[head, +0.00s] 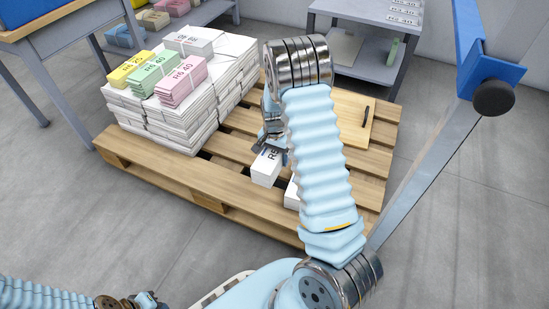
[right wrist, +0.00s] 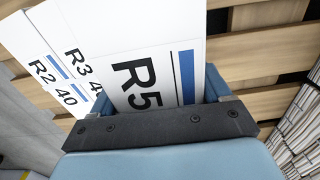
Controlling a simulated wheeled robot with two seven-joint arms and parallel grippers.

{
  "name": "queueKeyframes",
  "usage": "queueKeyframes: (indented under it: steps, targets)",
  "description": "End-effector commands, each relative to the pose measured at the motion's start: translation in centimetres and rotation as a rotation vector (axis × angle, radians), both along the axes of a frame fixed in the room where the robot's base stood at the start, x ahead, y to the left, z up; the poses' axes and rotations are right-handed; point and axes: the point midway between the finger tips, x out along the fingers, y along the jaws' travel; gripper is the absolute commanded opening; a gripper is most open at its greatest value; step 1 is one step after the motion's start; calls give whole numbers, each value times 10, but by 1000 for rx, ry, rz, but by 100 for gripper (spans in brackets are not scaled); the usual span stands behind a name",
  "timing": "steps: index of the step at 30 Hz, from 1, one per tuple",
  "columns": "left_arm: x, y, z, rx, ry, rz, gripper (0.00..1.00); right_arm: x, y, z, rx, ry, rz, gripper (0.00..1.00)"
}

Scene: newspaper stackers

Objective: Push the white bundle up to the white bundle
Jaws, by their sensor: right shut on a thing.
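My right gripper (head: 268,143) is shut on a white bundle (head: 266,168) marked R5, low over the front part of the pallet; in the right wrist view the bundle (right wrist: 145,60) stands between the fingers (right wrist: 158,108). Two more white bundles, marked R3 40 (right wrist: 88,35) and R2 40 (right wrist: 38,60), lie side by side to its left there. I cannot tell if the R5 bundle touches the R3 one. In the head view a white bundle (head: 292,194) shows partly behind my right arm. My left gripper (head: 140,301) is at the bottom left, away from the pallet, its fingers unclear.
A tall newspaper stack (head: 170,132) stands on the pallet's left, topped with yellow, green, pink and grey bundles. A wooden board with a black handle (head: 352,118) lies on the pallet's right. A grey shelf (head: 362,58) stands behind. A blue-topped post (head: 430,160) rises at right.

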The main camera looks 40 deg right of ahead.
Motion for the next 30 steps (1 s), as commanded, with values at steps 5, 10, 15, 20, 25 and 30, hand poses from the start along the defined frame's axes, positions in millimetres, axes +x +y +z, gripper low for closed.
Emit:
queueKeyframes:
  steps: [5,10,15,20,25,30]
  targets:
    - [0,0,-12,0,-2,2,0,1,0,-15,-1,-3,13,0]
    - [1,0,-24,2,-5,3,0,1,0,-31,-1,-3,27,0]
    - [2,1,-36,2,-7,5,0,1,-1,-48,-1,-2,45,0]
    - [2,1,-47,3,-9,6,0,1,0,-64,-1,-3,61,0]
    - [3,1,-55,3,-12,8,0,1,0,-78,-2,-3,78,0]
    - [3,1,-60,3,-14,8,0,1,-1,-88,-2,-3,88,0]
